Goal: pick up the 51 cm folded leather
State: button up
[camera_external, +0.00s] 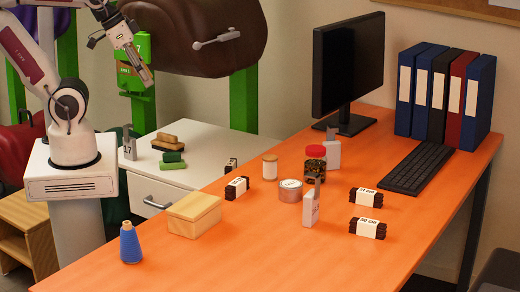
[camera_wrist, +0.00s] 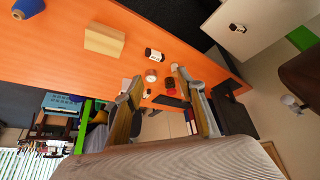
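Three dark brown folded leather bundles with white label bands lie on the orange table in the external view. The back right bundle (camera_external: 366,197) has a label that looks like 51 cm, though it is small. The front right bundle (camera_external: 367,228) seems to read 50 cm. The label of the left bundle (camera_external: 237,188) is unreadable; this bundle appears in the wrist view (camera_wrist: 154,55). My gripper (camera_wrist: 160,78) is open and empty, its two fingers spread apart. In the external view it is raised at the upper left, far from the right-hand bundles.
On the table (camera_external: 240,260) stand a wooden box (camera_external: 194,214), blue thread cone (camera_external: 130,243), tin (camera_external: 290,190), red-lidded jar (camera_external: 315,164) and grey upright tag (camera_external: 311,207). The monitor (camera_external: 347,65), keyboard (camera_external: 418,168) and binders (camera_external: 443,95) are behind. The front right is clear.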

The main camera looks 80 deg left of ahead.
jog(key=w+r+m+t, duration=0.1)
jog(key=w+r+t, duration=0.15)
jog(key=w, duration=1.85)
jog(key=w+r+m+t, duration=0.1)
jog(key=w+r+t, duration=0.15)
jog(key=w, duration=1.95)
jog(key=w+d+f+m+t+h, duration=0.1)
jog(key=w+d+f+m+h, duration=0.15)
jog(key=w+d+f, duration=0.5)
jog(key=w+d+f+m+h, duration=0.25)
jog(key=w+d+f, duration=0.25)
jog(key=w+f, duration=0.45)
jog(key=d+f+h, duration=0.1)
jog(key=f, duration=0.2)
jog(key=s+d+f+g+h, duration=0.1)
jog(key=d+f, duration=0.1)
jog(key=f, duration=0.2)
jog(key=d+f+m+h, duration=0.1)
jog(key=f, duration=0.3)
jog(key=shift+s+d+h, duration=0.2)
jog(key=shift+d+h, duration=0.05)
jog(key=shift+h, duration=0.05)
jog(key=shift+s+d+f, duration=0.15)
jog(key=shift+d+f, duration=0.15)
jog(key=shift+f, duration=0.25)
